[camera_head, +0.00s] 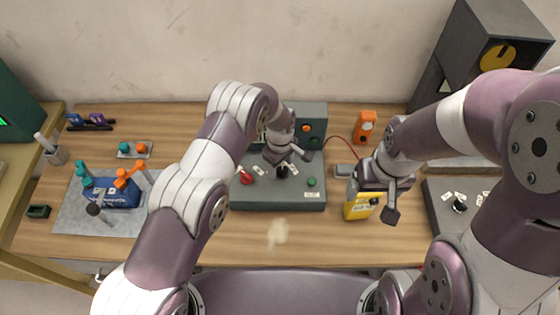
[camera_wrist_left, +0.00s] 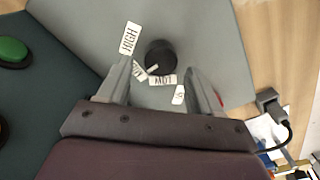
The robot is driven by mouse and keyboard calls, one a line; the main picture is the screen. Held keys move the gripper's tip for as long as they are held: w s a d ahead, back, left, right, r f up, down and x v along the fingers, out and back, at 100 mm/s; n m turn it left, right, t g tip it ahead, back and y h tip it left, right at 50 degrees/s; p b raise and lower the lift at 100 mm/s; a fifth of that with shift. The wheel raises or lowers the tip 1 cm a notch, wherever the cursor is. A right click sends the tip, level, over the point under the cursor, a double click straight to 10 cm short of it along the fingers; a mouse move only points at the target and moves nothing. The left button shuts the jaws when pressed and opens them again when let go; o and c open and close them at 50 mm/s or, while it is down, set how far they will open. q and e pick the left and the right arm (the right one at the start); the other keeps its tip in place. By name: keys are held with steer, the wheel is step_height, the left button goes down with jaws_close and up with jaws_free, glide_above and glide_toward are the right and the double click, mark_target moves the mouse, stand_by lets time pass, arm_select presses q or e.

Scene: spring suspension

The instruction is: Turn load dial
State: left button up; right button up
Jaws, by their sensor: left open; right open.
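A black round dial (camera_head: 282,171) sits on the grey control panel (camera_head: 250,201) at the table's middle. In the left wrist view the dial (camera_wrist_left: 161,55) has a white pointer mark at its lower left. White labels surround it; one reads HIGH (camera_wrist_left: 130,38), another seems to read MDT. My left gripper (camera_head: 288,157) is open above the dial; in the left wrist view its fingertips (camera_wrist_left: 160,72) lie to either side of it, and contact cannot be told.
The panel also has a red knob (camera_head: 246,177) and a green button (camera_head: 311,182). Another grey panel with a black dial (camera_head: 459,206) stands at the right. A blue box (camera_head: 112,193) and tools sit at the left. The table front is mostly clear.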

arm_select(q)
steer(key=shift+s+d+f, duration=0.2)
steer(key=shift+d+f, duration=0.1)
steer(key=shift+f, duration=0.3)
steer(key=shift+w+a+f, duration=0.1)
steer(key=shift+w+a, duration=0.05)
steer(key=shift+a, duration=0.05)
steer(key=c, duration=1)
steer(key=shift+c, duration=0.2)
arm_select(e)
steer(key=shift+s+d+r, duration=0.1)
steer(key=shift+d+r, duration=0.05)
steer(key=shift+r, duration=0.05)
steer(key=shift+f, duration=0.1)
